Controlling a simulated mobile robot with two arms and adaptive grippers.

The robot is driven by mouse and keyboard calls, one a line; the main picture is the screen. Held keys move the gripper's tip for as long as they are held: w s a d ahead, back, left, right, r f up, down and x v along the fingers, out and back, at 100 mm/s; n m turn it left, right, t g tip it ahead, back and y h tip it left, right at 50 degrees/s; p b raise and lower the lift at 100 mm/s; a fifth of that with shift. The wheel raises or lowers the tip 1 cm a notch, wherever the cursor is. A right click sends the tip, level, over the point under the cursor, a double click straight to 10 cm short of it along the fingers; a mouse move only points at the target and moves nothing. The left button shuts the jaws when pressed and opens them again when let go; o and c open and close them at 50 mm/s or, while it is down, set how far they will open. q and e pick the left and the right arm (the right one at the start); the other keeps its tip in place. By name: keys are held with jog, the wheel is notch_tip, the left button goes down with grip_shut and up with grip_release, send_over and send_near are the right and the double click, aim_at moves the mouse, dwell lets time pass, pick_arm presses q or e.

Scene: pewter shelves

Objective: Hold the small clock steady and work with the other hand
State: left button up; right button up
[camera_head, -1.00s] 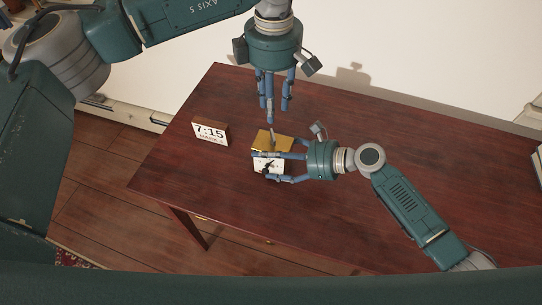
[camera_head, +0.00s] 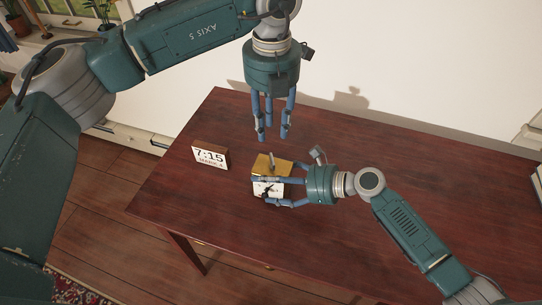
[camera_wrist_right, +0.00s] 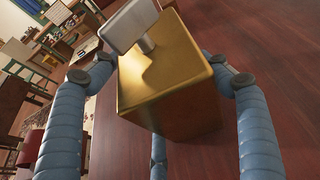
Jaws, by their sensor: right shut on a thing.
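The small clock is a gold box (camera_head: 267,175) with a white dial on its front, standing on the dark red table. It also shows in the right wrist view (camera_wrist_right: 175,75). A grey key (camera_head: 272,160) with a flat head (camera_wrist_right: 128,25) sticks out of its gold surface. My right gripper (camera_head: 272,191) is shut on the clock from the right, its fingers along the clock's sides and partly covering the dial. My left gripper (camera_head: 273,138) hangs just above the key, fingers pointing down and apart, with nothing between them.
A white stack (camera_head: 537,188) shows at the right edge.

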aim_at(271, 160)
pick_arm(q)
notch_tip(271, 160, down, 12)
jog(key=n, duration=0.6)
jog(key=shift+r, duration=0.25)
grip_shut()
